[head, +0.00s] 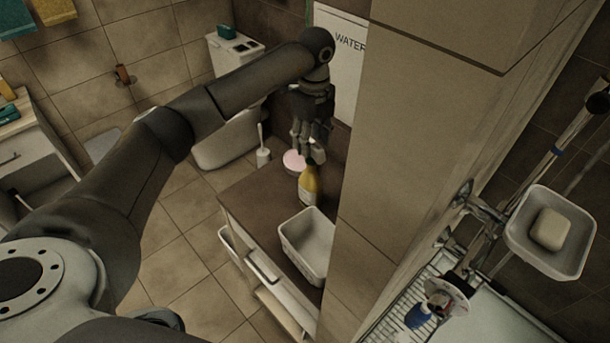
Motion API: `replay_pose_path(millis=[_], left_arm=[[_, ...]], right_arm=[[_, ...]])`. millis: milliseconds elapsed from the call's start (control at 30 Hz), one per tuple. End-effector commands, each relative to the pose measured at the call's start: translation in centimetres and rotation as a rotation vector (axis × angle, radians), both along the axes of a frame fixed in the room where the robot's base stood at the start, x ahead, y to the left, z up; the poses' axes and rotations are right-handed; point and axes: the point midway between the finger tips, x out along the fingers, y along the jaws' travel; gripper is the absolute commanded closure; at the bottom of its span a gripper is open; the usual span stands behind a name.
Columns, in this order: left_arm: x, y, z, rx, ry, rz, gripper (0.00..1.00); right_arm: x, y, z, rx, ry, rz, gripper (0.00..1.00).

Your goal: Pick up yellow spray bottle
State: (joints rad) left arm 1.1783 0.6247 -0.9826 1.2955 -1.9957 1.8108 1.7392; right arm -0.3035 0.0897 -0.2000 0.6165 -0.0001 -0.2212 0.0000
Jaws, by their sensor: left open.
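The yellow spray bottle (308,186) stands upright on a dark brown counter (258,205) in the head view. My left gripper (311,155) is open and points down just above the bottle, with its fingers at the bottle's top. The bottle's top is partly hidden by the fingers, and I cannot tell whether they touch it. My right gripper is not in view.
A white basket (307,240) stands in front of the bottle, and a pink round item (294,160) lies behind it. A tiled wall corner (400,130) rises close on the right. A soap dish (550,235) sticks out at the far right.

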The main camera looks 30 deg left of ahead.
Motion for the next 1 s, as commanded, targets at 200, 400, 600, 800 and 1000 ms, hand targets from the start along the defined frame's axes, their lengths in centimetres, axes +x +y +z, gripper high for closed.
replay_pose_path(millis=[200,400,600,800,1000], left_arm=[[0.0,-0.2,-1.8,0.002,-0.001,-0.002,0.54],[0.0,-0.3,-1.9,0.002,-0.001,-0.001,0.54],[0.0,-0.2,-1.9,0.002,-0.001,-0.001,0.79],[0.0,-0.1,-1.8,0.001,0.0,-0.001,1.0],[0.0,-0.1,-1.8,0.001,-0.003,-0.001,1.0]], right_arm=[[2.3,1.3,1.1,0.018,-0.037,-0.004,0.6],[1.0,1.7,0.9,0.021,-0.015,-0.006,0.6],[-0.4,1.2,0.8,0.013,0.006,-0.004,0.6],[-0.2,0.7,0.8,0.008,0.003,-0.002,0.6],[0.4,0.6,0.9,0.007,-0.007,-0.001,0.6]])
